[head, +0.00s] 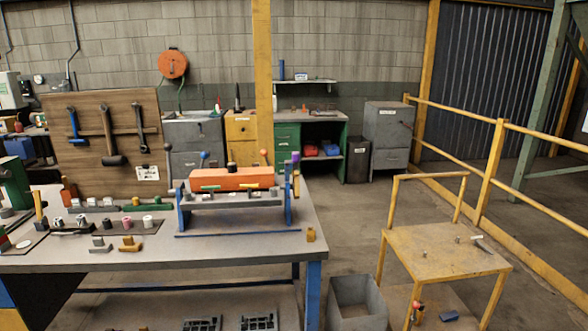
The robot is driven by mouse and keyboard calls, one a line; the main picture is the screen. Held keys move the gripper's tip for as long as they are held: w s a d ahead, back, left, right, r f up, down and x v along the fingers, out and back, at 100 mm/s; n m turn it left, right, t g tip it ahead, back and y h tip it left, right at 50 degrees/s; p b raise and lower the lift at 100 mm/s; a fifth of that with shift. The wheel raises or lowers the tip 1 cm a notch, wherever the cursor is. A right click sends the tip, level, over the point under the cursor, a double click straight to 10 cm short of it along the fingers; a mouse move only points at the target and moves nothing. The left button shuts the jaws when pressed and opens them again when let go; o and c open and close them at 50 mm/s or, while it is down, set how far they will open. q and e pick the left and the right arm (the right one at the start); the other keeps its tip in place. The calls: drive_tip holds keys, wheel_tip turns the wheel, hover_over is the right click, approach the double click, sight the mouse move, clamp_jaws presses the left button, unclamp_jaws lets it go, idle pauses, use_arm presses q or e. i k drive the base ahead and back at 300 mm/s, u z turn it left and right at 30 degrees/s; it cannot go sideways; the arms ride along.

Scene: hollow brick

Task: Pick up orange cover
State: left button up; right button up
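The orange cover (236,179) is a long orange block-like piece with a dark knob on top. It lies lengthwise on a grey fixture (228,203) with blue end supports, towards the right end of the grey workbench (310,215). It looks level. Whether it is fastened down, I cannot tell. Neither of my grippers is in view, and nothing is seen touching the cover.
Levers with coloured knobs stand close around the fixture. A grey bin (357,303) and yellow cart (447,250) stand at right; open floor lies behind.

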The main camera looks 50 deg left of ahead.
sight(230, 178)
drive_tip(key=u, duration=0.05)
drive_tip(key=i, duration=1.35)
drive_tip(key=u, duration=0.95)
drive_tip(key=i, duration=0.8)
drive_tip(key=u, duration=0.9)
